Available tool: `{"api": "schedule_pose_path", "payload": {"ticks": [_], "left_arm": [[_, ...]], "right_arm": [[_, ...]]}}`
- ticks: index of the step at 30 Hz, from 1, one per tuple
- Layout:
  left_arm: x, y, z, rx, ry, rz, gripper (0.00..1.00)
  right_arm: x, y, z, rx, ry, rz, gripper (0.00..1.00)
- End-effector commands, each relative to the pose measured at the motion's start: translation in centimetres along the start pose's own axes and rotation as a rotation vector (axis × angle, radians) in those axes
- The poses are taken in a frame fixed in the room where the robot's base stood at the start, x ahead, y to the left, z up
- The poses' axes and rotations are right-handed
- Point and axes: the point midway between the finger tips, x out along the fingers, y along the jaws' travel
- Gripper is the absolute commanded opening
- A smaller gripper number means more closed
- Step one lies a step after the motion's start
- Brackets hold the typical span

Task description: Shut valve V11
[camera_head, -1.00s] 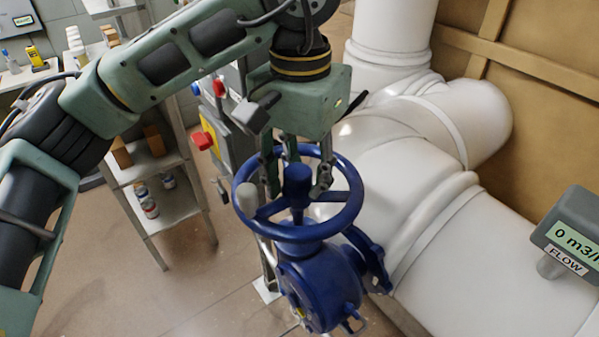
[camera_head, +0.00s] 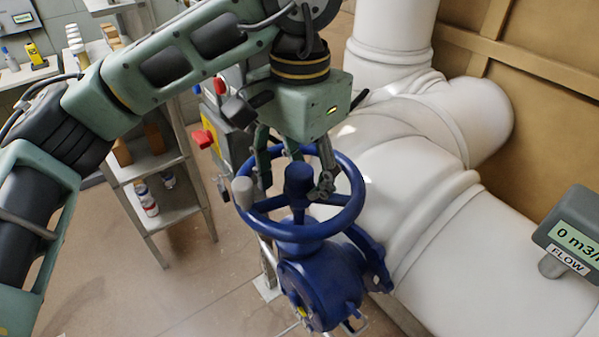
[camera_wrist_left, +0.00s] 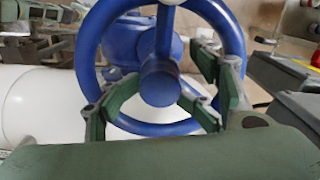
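A blue valve handwheel (camera_head: 346,211) with a central hub (camera_head: 298,181) and a grey knob on its rim (camera_head: 243,192) sits on a blue valve body (camera_head: 322,285). No number is readable on it. My left gripper (camera_head: 294,178) is above the wheel, its fingers spread apart and reaching down to the spokes around the hub. In the left wrist view, the wheel (camera_wrist_left: 235,25) and hub (camera_wrist_left: 159,82) lie between the spread fingers (camera_wrist_left: 150,108). No firm grip on the wheel shows. Exact finger contact is unclear. My right gripper is in neither view.
Large white pipes (camera_head: 440,240) run right of the valve. A flow display (camera_head: 575,235) reads 0 m3/ with its end cut off. A control box with a red knob (camera_head: 202,139) and a metal shelf (camera_head: 160,220) stand left. Open floor lies front left.

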Motion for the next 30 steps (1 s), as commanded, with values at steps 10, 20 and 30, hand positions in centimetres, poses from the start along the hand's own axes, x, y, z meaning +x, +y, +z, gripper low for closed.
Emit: {"api": "schedule_pose_path", "payload": {"ticks": [10,20,30], "left_arm": [[-0.2,-0.1,-0.1,-0.003,0.003,-0.001,0.53],[-2.9,0.0,-0.1,-0.003,0.007,-0.001,0.53],[-6.8,0.0,-0.1,-0.003,0.007,-0.001,0.53]], "right_arm": [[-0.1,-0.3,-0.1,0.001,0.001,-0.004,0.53],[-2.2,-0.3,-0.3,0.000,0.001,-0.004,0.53],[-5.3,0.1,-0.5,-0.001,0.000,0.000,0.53]]}}
